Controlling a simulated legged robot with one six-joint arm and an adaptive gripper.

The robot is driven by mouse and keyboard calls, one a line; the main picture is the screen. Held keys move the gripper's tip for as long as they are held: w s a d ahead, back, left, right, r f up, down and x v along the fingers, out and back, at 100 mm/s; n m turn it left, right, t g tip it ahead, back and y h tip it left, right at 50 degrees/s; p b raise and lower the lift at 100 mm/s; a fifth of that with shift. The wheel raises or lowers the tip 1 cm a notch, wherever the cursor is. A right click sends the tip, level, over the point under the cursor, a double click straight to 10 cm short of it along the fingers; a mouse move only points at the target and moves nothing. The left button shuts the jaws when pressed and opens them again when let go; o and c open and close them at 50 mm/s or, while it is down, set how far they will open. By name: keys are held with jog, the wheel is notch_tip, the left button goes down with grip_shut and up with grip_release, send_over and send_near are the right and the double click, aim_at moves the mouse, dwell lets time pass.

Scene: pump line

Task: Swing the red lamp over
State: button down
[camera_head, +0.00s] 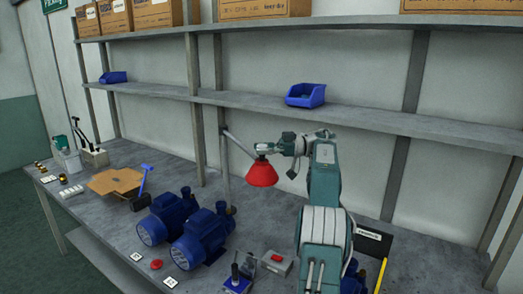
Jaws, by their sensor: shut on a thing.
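The red lamp (262,174) has a cone-shaped shade that hangs over the workbench, right of the blue pumps. A grey lamp arm (239,144) slants from a shelf post down to the lamp's top. My gripper (267,148) is at the top of the lamp, shut on it. My arm reaches up from the lower right and bends left to the lamp. The exact contact of the fingers is too small to make out.
Blue pumps (203,236) stand on the workbench (110,228) below and left of the lamp. A grey box with a red button (277,262) and a blue-handled device (236,277) sit near the front. A shelf (375,124) with a blue bin (306,95) runs behind.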

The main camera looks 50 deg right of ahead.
jog(key=shift+w+a+r, duration=0.1)
jog(key=shift+r, duration=0.05)
jog(key=shift+c, duration=1.3)
grip_release()
